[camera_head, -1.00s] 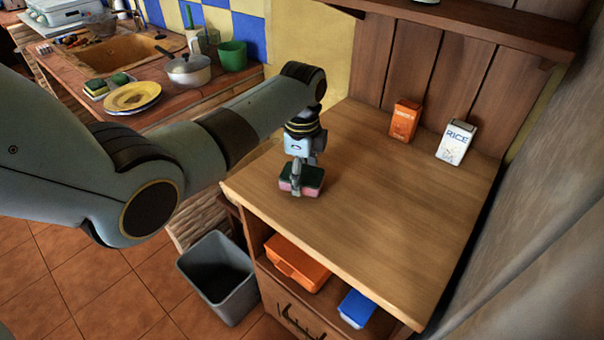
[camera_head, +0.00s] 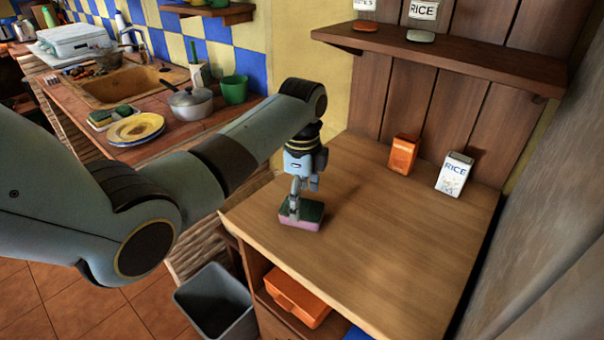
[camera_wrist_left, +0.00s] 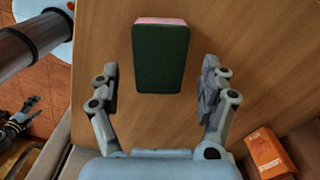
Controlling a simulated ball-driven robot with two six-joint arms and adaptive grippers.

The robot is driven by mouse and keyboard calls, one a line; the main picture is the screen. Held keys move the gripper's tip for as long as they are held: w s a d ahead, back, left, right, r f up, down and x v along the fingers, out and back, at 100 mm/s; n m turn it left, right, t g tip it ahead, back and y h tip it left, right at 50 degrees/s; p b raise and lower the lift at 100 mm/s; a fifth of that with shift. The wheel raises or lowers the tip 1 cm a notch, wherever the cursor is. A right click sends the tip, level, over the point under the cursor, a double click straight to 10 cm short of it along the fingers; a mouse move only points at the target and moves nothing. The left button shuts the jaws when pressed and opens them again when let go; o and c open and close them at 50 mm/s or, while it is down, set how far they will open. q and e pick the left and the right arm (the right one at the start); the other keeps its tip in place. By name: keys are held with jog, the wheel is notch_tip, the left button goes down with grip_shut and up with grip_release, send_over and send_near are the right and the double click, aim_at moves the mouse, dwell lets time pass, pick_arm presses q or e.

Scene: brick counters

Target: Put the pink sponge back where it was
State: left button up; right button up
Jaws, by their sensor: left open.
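The pink sponge (camera_head: 302,222) has a dark green top and lies flat on the wooden counter (camera_head: 400,235), near its left edge. My left gripper (camera_head: 294,208) points down over it in the head view. In the left wrist view, the sponge (camera_wrist_left: 160,60) shows its green face and a pink strip at its far end. The left gripper (camera_wrist_left: 160,77) is open, with a finger on each side of the sponge and a gap between each finger and it.
An orange carton (camera_head: 403,153) and a rice box (camera_head: 454,174) stand at the counter's back. Above is a wooden shelf (camera_head: 450,60). A grey bin (camera_head: 215,302) stands below left. A second yellow-green sponge (camera_head: 114,116) lies by plates near the sink. The counter's middle is clear.

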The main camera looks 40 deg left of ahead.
aim_at(302, 207)
pick_arm(q)
notch_tip(302, 207, up, 8)
jog(key=shift+r, duration=0.25)
dwell(0.4)
